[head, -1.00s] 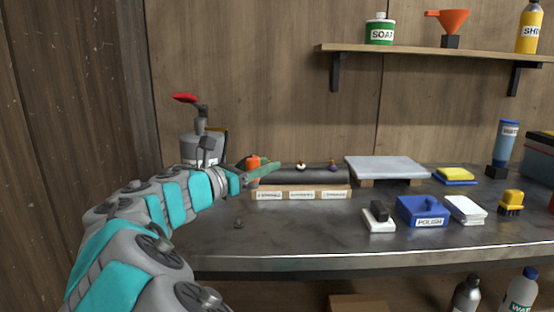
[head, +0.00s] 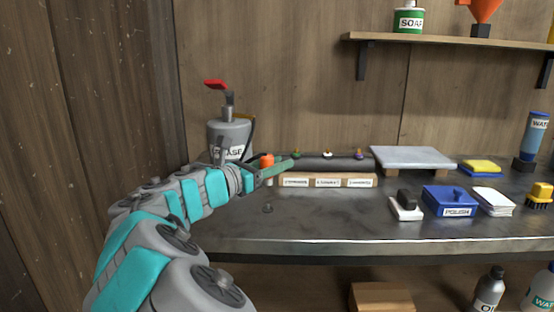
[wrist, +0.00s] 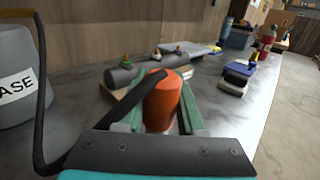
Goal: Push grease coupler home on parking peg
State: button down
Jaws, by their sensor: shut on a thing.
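The grease coupler (wrist: 162,100) is an orange, rounded cylinder in the wrist view, upright between the green jaws of my gripper (wrist: 165,115). In the head view its orange top (head: 266,160) shows just above my gripper (head: 272,172), which is shut on it. The grey grease can (head: 228,138) with a red handle stands behind and left of it. A black hose (wrist: 43,80) curves down beside the can toward my gripper.
A dark roller on a labelled wooden rack (head: 327,180), with several small coloured knobs, lies just right of my gripper. The front of the bench (head: 330,220) is mostly clear.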

jog(key=shift+f+b, duration=0.35)
jog(key=shift+f, duration=1.55)
jog(key=shift+p, duration=0.75)
jog(key=shift+f+b, duration=0.45)
jog(key=shift+f, duration=0.9)
jog(key=shift+c, duration=2.2)
grip_release()
jog(key=shift+s, duration=0.1)
jog(key=v, duration=0.8)
jog(key=shift+d, duration=0.1)
